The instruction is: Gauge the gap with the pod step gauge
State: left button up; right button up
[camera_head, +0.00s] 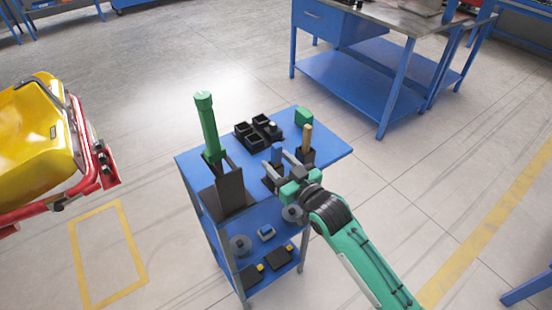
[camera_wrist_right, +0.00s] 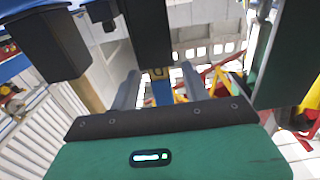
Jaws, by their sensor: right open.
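A slim blue upright piece (camera_head: 277,153), which may be the pod step gauge, stands in a black holder (camera_head: 271,177) on the blue cart's top. My right gripper (camera_head: 279,158) is at it, with its grey fingers open on either side. In the right wrist view the blue piece (camera_wrist_right: 162,93) shows between the two fingers, with a yellow mark near the holder. I cannot tell whether the fingers touch it. The yellow pod (camera_head: 40,128) on a red frame (camera_head: 100,172) is at the left, apart from the gripper. The gap is not clear from here. My left gripper is not in view.
On the cart top (camera_head: 330,146) are a green-handled tool (camera_head: 207,125) in a black holder, a black divided tray (camera_head: 250,141), a tan-handled piece (camera_head: 307,137) and a green block (camera_head: 304,117). Lower shelves hold small parts. A blue workbench (camera_head: 350,70) stands behind. Floor is clear between cart and pod.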

grip_shut()
jog(key=shift+r, duration=0.1)
notch_tip(320, 180, up, 20)
dwell(0.8)
